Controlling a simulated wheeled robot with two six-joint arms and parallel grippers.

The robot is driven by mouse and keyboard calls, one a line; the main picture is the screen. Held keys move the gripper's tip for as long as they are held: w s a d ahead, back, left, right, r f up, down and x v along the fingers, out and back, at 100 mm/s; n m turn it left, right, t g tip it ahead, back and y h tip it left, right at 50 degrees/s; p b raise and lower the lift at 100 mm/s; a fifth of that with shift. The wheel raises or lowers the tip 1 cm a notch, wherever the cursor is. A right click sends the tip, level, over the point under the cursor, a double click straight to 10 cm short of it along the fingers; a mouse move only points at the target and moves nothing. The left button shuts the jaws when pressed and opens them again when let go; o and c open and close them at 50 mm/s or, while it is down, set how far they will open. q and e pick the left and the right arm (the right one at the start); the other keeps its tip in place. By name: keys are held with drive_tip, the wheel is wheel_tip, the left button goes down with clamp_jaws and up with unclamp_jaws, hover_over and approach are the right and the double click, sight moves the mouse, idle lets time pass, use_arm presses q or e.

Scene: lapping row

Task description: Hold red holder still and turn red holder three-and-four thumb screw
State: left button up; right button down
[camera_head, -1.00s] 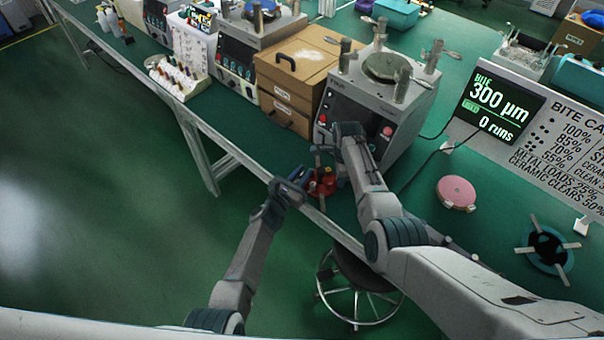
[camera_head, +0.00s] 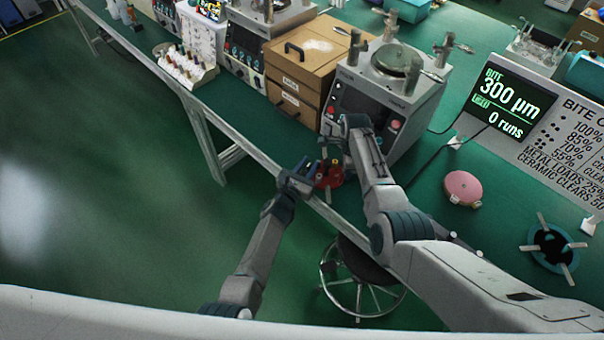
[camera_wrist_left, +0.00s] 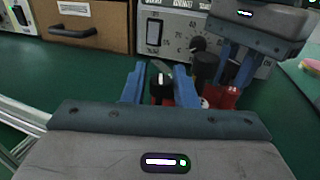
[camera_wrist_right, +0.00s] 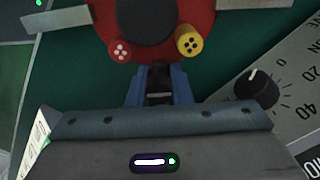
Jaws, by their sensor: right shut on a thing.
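The red holder (camera_head: 331,174) stands at the table's front edge, below the grey machine. In the right wrist view it is a red disc (camera_wrist_right: 184,9) with a black centre, a red dotted knob (camera_wrist_right: 120,50) and a yellow dotted knob (camera_wrist_right: 189,41). My right gripper (camera_wrist_right: 158,82) is shut between these two knobs, at the three-and-four thumb screw; the gripped part is mostly hidden. My left gripper (camera_wrist_left: 159,85) has its blue fingers apart, with a black-topped red part (camera_wrist_left: 162,88) of the holder showing between them. I cannot tell whether they touch it.
The grey machine (camera_head: 388,90) with its dark panel stands close behind the holder. Wooden drawers (camera_head: 296,85) are to its left. A pink disc (camera_head: 462,187) and a dark ring with arms (camera_head: 553,246) lie to the right. A stool (camera_head: 358,280) stands below the table edge.

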use_arm(q)
drive_tip(key=v, duration=1.1)
drive_tip(key=shift+s, duration=0.35)
drive_tip(key=shift+a, duration=0.15)
drive_tip(key=shift+o, duration=1.4)
drive_tip(key=shift+w, duration=0.15)
drive_tip(key=w+a+m+g+h, duration=0.4)
drive_tip(key=a+m+g+h, duration=0.1)
drive_tip(key=m+g+h, duration=0.15)
drive_tip(key=shift+n+t+h, duration=0.25)
drive_tip(key=shift+t+h, duration=0.1)
drive_tip(key=x, duration=1.1)
drive_tip(key=shift+d, duration=0.45)
clamp_jaws()
